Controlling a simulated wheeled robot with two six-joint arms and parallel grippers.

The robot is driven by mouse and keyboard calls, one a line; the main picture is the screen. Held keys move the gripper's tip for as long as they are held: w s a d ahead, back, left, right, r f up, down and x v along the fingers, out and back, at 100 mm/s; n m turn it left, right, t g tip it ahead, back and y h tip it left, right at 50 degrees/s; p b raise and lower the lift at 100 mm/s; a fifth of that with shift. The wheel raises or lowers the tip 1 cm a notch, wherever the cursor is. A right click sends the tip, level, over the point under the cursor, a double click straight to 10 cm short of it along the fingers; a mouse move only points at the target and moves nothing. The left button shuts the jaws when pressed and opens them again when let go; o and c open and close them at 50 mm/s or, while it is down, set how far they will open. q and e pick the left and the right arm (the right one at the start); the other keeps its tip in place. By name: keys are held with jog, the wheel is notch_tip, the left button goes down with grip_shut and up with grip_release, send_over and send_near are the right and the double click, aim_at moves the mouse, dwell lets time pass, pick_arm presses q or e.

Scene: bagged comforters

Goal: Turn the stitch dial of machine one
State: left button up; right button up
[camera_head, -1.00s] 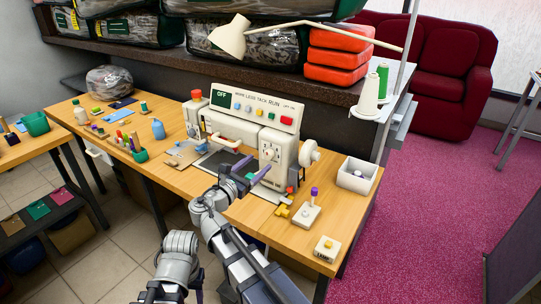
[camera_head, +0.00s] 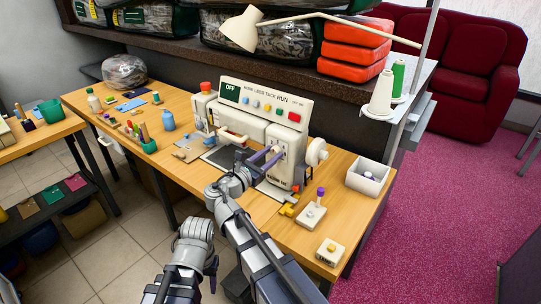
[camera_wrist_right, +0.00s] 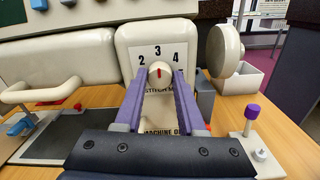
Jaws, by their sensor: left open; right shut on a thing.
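Machine one is a white sewing machine (camera_head: 258,133) on the wooden table, with a sign reading OFF on its top panel. Its stitch dial (camera_wrist_right: 160,74) is a round white knob with a red mark, below the numbers 2, 3 and 4. The mark points up towards the 3. My right gripper (camera_head: 267,158) is at the machine's front face, its purple fingers on either side of the dial and shut on it. It also shows in the right wrist view (camera_wrist_right: 160,88). My left gripper (camera_head: 212,270) is low at the bottom, in front of the table, mostly hidden by its arm.
A handwheel (camera_head: 317,152) sticks out right of the dial. A white bin (camera_head: 368,178), a purple-topped lever box (camera_head: 312,212) and a small white box (camera_head: 329,252) stand on the right of the table. A lamp (camera_head: 243,30) hangs above, behind the machine.

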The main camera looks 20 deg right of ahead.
grip_shut()
jog(key=shift+m, duration=0.3)
jog(key=m, duration=0.4)
jog(key=shift+m, duration=2.5)
jog(key=o, duration=0.7)
grip_release()
jog(key=shift+o, duration=0.2)
jog(key=shift+s, duration=0.15)
